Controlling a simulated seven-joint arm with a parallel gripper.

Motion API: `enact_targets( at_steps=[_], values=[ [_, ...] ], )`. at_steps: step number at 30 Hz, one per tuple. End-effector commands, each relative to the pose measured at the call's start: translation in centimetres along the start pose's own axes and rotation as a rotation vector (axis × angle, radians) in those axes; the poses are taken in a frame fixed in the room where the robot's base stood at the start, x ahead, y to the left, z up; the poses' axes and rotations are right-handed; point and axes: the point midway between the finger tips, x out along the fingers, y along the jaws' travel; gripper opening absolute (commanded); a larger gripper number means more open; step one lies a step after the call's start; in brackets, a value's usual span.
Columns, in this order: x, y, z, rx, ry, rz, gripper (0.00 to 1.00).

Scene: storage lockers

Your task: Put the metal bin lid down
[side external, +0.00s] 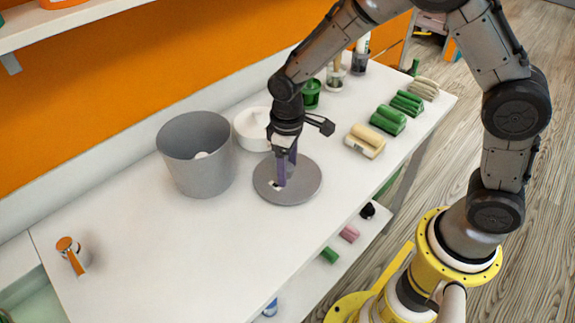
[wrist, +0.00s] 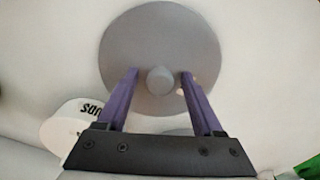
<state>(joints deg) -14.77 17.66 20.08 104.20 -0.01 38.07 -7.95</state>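The metal bin lid (side external: 306,186) is a round grey disc that appears to lie flat on the white table, right of the grey bin. My gripper (side external: 286,174) points down over the lid. In the wrist view the purple fingers of my gripper (wrist: 160,75) stand apart on either side of the knob, with a visible gap on each side. The grey metal bin (side external: 195,165) stands open, with something white inside.
A white round container (side external: 253,128) stands behind the lid, close to my gripper; it shows lettering in the wrist view (wrist: 68,125). Cream (side external: 366,141) and green rolls (side external: 388,119) lie to the right. An orange-topped item (side external: 72,254) is at front left. The table's front middle is clear.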

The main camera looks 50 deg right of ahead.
Motion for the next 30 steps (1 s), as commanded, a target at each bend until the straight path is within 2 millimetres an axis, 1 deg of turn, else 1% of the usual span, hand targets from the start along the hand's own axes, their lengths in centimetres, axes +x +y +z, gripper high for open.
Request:
enact_targets(
  at_steps=[5,8,11,21,24,27,30],
  values=[
    [-0.1,0.0,0.0,0.000,0.000,0.000,0.68],
    [-0.6,0.0,0.0,0.000,0.002,0.000,0.68],
    [-1.9,0.0,-0.1,0.000,0.004,0.001,0.68],
    [-8.8,0.0,-0.1,0.000,0.006,0.001,0.68],
    [-10.4,0.0,-0.1,0.000,0.004,0.000,0.68],
    [-11.5,0.0,-0.1,0.000,0.003,0.000,0.68],
    [-12.1,0.0,0.0,0.000,0.001,0.000,0.68]
  ],
)
